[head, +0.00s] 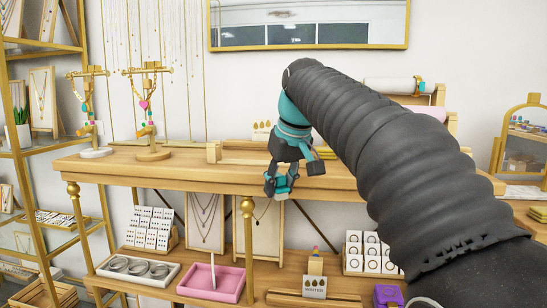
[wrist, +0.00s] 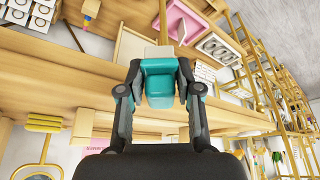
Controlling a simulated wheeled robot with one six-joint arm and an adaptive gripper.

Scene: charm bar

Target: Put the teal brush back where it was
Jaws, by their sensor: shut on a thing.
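My gripper (head: 281,183) hangs in front of the front edge of the wooden table (head: 110,165), fingers pointing down. In the wrist view my gripper (wrist: 158,88) is shut on the teal brush (wrist: 159,85), a blocky teal piece with a pale end (wrist: 158,53) beyond the fingertips. The brush is held clear of the shelf below. In the head view its teal blends with the teal finger parts, so its outline is hard to tell. Its former place cannot be told from these frames.
Two jewellery stands (head: 152,156) (head: 96,152) stand on the table's left. A gold shelf rack (head: 50,150) is far left.

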